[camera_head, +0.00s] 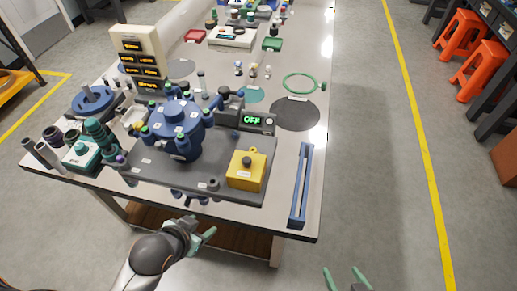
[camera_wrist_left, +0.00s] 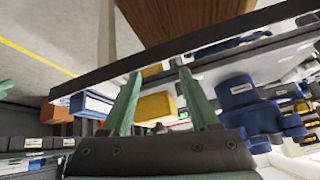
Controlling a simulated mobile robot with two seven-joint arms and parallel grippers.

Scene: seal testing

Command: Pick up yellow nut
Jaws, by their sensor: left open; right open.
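I cannot make out a yellow nut for certain. Several small pale fittings (camera_head: 253,70) stand in the middle of the table, too small to identify. My left gripper (camera_head: 202,226) is open and empty, in front of the table's near edge. In the left wrist view its two green fingers (camera_wrist_left: 160,73) are spread apart with nothing held between them. My right gripper (camera_head: 343,273) is open and empty at the bottom of the head view, off the table to the right, with only its fingertips showing.
The table (camera_head: 312,120) holds a blue multi-port device (camera_head: 178,125) on a grey base, a yellow button box (camera_head: 246,172), a blue rail frame (camera_head: 301,185), a green ring (camera_head: 300,83) and a display panel (camera_head: 138,52). Orange stools (camera_head: 480,65) stand right. Floor right of the table is free.

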